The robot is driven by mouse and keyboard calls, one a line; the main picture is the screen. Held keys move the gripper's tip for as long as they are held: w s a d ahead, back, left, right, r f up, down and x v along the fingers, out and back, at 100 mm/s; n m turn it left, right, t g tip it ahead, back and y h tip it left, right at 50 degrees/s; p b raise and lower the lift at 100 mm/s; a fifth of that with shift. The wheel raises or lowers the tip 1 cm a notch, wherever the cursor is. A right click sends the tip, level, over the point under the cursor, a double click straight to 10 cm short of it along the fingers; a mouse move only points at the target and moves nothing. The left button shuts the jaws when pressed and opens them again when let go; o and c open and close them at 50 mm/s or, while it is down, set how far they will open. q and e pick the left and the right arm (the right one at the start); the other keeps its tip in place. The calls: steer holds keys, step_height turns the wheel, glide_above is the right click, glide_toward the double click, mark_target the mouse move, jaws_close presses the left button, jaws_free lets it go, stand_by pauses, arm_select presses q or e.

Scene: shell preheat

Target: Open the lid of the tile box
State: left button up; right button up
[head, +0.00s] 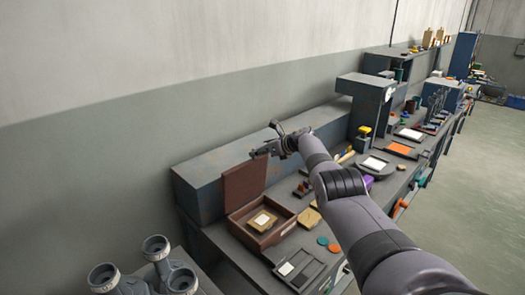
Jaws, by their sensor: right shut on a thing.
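The tile box (284,230) is a brown open box on the dark workbench, left of my right arm. Its lid (240,187) stands roughly upright at the box's back edge. A tan tile (263,221) with a pale centre lies inside. My right gripper (263,152) is shut on the lid near its top edge. The fingertips are small in the picture, so the exact contact is hard to see. My left gripper is not in view.
A raised grey-blue ledge (218,172) runs along the wall behind the box. In front lies a dark divided tray (300,270), with green and orange discs (334,247) beside it. Tools and parts crowd the bench to the right. Open floor (480,165) lies at the far right.

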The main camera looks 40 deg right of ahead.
steer(key=shift+w+d+r, duration=0.1)
steer(key=shift+w+r, duration=0.05)
steer(key=shift+r, duration=0.35)
steer(key=o, duration=1.3)
steer(key=shift+c, duration=0.2)
steer(key=o, duration=0.4)
steer(key=shift+f, duration=0.1)
steer(key=shift+o, duration=0.2)
steer(key=shift+f, duration=0.15)
steer(key=a+v, duration=0.1)
steer(key=v, duration=1.1)
steer(key=shift+d, duration=0.4)
steer(key=shift+f, duration=0.2)
